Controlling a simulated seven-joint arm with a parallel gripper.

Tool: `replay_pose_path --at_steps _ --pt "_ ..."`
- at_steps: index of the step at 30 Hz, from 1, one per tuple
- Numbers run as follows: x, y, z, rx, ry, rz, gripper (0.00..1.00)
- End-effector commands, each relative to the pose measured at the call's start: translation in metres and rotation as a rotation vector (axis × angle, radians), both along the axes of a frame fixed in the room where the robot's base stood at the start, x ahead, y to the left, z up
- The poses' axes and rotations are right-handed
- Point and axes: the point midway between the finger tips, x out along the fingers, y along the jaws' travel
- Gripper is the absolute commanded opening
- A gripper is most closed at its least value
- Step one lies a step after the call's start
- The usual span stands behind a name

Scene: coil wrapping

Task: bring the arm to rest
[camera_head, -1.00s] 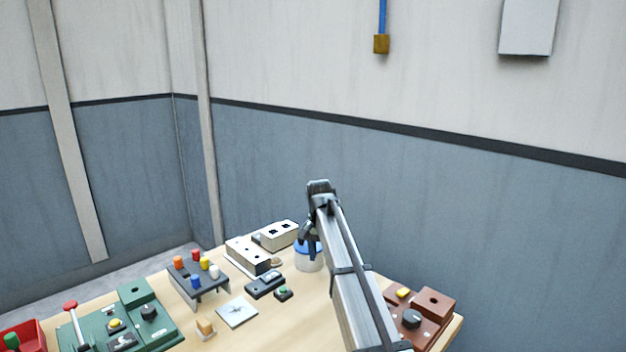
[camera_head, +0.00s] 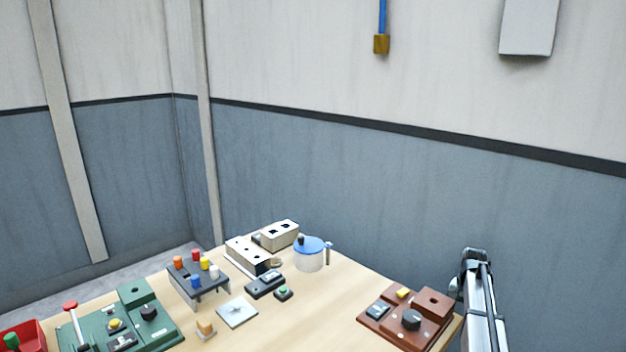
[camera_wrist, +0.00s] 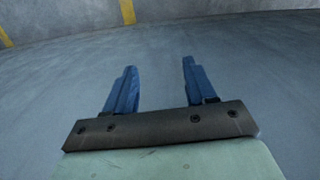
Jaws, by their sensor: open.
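My gripper (camera_wrist: 158,82) shows in the wrist view with its two blue fingers apart and nothing between them.
On the table are a white pot with a blue lid (camera_head: 310,256), a brown control box (camera_head: 410,318), a green machine base (camera_head: 120,322), a dark rack with coloured pegs (camera_head: 198,282) and beige blocks (camera_head: 262,246). A red bin (camera_head: 30,338) is at the left. Walls stand behind.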

Motion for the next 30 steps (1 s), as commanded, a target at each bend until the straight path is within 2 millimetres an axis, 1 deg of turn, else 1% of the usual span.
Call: replay_pose_path --at_steps 1,2,3,5,6,8,9,11,13,14,15,17,18,20,21,23,24,26,27,29,30 --pt "-0.012 -0.014 -0.021 0.009 0.005 -0.028 0.55" --pt "-0.017 -0.021 -0.031 0.013 0.007 -0.042 0.55" --pt "-0.025 -0.029 -0.046 0.019 0.008 -0.059 0.55" --pt "-0.037 -0.038 -0.067 0.029 0.012 -0.084 0.55" --pt "-0.044 -0.044 -0.081 0.035 0.014 -0.098 0.55" --pt "-0.057 -0.048 -0.102 0.044 0.020 -0.117 0.55" --pt "-0.065 -0.049 -0.117 0.050 0.024 -0.125 0.55" --pt "-0.079 -0.047 -0.138 0.059 0.034 -0.132 0.55" --pt "-0.094 -0.040 -0.162 0.068 0.046 -0.132 0.55" --pt "-0.100 -0.035 -0.172 0.073 0.053 -0.129 0.55" --pt "-0.109 -0.027 -0.184 0.078 0.062 -0.122 0.55" --pt "-0.122 -0.012 -0.203 0.085 0.078 -0.103 0.55" --pt "-0.131 0.000 -0.215 0.091 0.091 -0.086 0.55" --pt "-0.145 0.018 -0.232 0.098 0.109 -0.060 0.55" --pt "-0.154 0.032 -0.242 0.102 0.122 -0.038 0.55" --pt "-0.169 0.054 -0.257 0.109 0.143 -0.002 0.55" --pt "-0.180 0.069 -0.266 0.113 0.159 0.023 0.55" --pt "-0.196 0.090 -0.279 0.119 0.182 0.062 0.55" --pt "-0.208 0.104 -0.287 0.123 0.196 0.090 0.55" --pt "-0.225 0.125 -0.299 0.128 0.219 0.129 0.55" --pt "-0.238 0.138 -0.306 0.132 0.235 0.157 0.55"
